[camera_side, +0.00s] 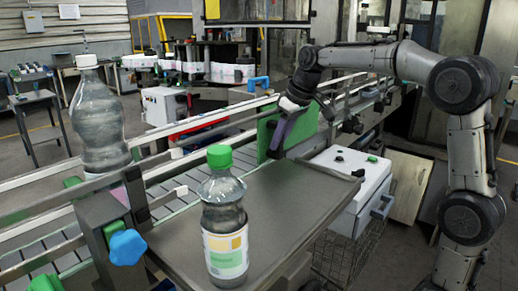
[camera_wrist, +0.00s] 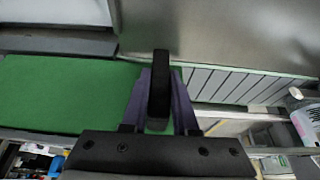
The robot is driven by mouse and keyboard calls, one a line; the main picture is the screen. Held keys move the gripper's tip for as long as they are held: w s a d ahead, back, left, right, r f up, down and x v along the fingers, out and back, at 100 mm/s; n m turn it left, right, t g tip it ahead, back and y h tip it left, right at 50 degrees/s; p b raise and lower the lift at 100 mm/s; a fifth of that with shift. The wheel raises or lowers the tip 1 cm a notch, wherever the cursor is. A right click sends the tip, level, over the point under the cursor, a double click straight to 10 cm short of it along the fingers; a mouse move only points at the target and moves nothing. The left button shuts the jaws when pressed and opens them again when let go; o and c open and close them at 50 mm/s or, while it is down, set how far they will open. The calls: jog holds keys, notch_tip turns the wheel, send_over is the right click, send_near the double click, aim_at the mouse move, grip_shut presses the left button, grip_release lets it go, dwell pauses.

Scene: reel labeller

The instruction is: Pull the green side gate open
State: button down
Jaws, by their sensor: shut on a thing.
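The green side gate (camera_side: 304,126) stands upright at the far end of the grey side table, beside the conveyor rail. In the wrist view the gate (camera_wrist: 62,95) is a flat green panel reaching in from the left. A black bar handle (camera_wrist: 158,85) sticks out from it. My gripper (camera_wrist: 159,98) has its purple fingers on either side of this handle and is shut on it.
A labelled bottle with a green cap (camera_side: 224,218) stands on the near part of the grey table (camera_side: 295,190). A white-capped bottle (camera_side: 99,118) stands on the conveyor at left. A blue knob (camera_side: 127,247) is at front left; a white control box (camera_side: 350,178) sits right of the table.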

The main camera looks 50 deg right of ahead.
jog(key=shift+d+r, duration=0.1)
jog(key=shift+d, duration=2.3)
jog(key=c, duration=0.7)
grip_release()
jog(key=v, duration=1.3)
jog(key=shift+s+r, duration=0.2)
jog(key=shift+r, duration=0.1)
